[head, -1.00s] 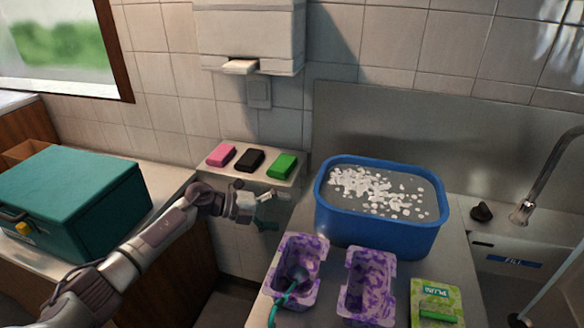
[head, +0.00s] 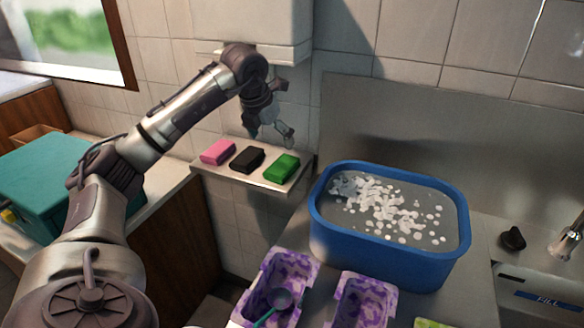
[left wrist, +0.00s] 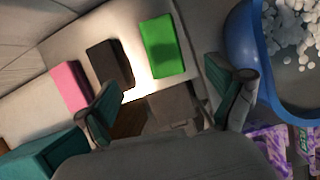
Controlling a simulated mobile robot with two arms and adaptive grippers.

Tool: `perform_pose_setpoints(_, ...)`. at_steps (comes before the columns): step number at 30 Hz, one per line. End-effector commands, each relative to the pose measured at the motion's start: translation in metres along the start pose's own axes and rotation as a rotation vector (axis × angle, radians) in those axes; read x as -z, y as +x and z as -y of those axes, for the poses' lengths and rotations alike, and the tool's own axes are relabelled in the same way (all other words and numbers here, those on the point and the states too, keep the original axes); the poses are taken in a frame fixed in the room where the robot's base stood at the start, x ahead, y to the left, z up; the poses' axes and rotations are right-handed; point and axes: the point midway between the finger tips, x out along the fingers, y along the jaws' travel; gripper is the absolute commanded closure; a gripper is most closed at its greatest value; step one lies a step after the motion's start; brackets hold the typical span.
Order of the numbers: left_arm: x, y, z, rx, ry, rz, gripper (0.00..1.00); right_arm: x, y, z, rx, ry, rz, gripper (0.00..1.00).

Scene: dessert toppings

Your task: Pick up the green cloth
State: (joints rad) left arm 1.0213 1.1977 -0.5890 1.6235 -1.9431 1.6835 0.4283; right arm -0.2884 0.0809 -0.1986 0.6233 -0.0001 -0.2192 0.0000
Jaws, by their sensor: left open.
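The green cloth (head: 282,167) is a small folded block lying at the right end of a wall shelf (head: 253,181). It also shows whole in the left wrist view (left wrist: 161,47). My left gripper (head: 270,136) is open and empty, pointing down above the shelf, apart from the cloth. In the left wrist view, the gap between its fingers (left wrist: 166,104) is over the shelf's front edge, and the green cloth lies beyond it. My right gripper is in no view.
A black block (head: 247,159) and a pink block (head: 217,152) lie left of the green cloth. A blue tub (head: 385,254) of water with white pieces stands to the right. A white dispenser (head: 270,25) hangs above the shelf. Purple trays (head: 362,300) stand in front.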

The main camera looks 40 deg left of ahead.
Motion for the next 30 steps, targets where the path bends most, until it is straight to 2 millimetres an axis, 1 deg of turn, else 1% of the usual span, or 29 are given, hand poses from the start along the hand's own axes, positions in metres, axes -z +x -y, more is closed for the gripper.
perform_pose_setpoints(1,0.0,0.012,0.001,0.001,-0.001,-0.006,0.06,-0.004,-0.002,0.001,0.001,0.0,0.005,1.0)
perform_pose_setpoints(3,0.0,0.026,0.001,0.004,0.0,-0.005,0.06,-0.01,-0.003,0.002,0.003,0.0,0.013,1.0)
perform_pose_setpoints(7,0.0,0.046,0.002,0.004,0.0,-0.004,0.06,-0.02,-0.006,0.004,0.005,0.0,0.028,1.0)
perform_pose_setpoints(10,0.0,0.055,0.002,0.005,0.001,-0.003,0.06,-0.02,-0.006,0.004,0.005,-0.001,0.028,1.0)
perform_pose_setpoints(14,-0.002,0.062,0.002,0.006,0.001,-0.002,0.06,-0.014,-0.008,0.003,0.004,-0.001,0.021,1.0)
perform_pose_setpoints(19,-0.006,0.087,0.005,0.006,0.0,-0.005,0.06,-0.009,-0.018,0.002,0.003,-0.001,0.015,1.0)
perform_pose_setpoints(21,-0.006,0.097,0.005,0.006,0.0,-0.005,0.06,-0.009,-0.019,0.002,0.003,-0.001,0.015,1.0)
perform_pose_setpoints(24,-0.006,0.107,0.004,0.006,0.001,-0.003,0.06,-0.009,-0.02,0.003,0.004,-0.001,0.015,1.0)
perform_pose_setpoints(30,-0.006,0.11,0.004,0.005,0.001,0.0,0.06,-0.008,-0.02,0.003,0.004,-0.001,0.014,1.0)
